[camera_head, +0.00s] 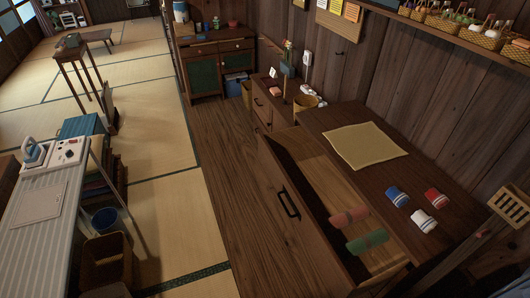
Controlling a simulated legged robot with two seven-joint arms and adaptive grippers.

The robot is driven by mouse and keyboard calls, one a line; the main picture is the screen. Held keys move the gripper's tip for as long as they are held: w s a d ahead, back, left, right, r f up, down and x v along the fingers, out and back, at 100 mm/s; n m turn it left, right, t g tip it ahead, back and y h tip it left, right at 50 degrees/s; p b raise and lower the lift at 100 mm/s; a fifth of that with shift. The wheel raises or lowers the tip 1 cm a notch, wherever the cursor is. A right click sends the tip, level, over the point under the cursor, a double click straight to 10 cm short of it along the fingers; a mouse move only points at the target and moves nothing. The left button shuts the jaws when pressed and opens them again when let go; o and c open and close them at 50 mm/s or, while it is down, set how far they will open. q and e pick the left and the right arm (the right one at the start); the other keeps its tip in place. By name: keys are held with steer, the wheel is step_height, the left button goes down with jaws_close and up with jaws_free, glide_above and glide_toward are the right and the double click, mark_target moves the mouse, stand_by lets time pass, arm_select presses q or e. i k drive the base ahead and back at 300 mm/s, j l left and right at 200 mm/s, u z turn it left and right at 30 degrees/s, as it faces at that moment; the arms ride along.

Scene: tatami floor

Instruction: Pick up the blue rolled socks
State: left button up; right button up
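The blue rolled socks (397,196), with a pale band at one end, lie on the dark wooden top of a chest (330,118). Red rolled socks (434,196) lie to their right, and white rolled socks (423,220) lie just below and to the right. A drawer (285,205) of the chest is pulled open below the top. A reddish roll (348,217) and a green roll (367,241) show at the drawer's inner side. Neither of my grippers is in view.
A yellowish cloth (365,146) lies flat on the chest top. A slotted wooden object (509,206) is at the right edge. A shelf with baskets (440,20) runs along the wall above. Wooden floor (225,160) left of the drawer is clear.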

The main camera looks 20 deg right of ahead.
mark_target(399, 199)
steer(key=z, duration=1.8)
steer(key=i+j+z, duration=0.1)
steer(key=j+z, duration=0.6)
steer(key=i+l, duration=0.05)
steer(key=l, duration=0.05)
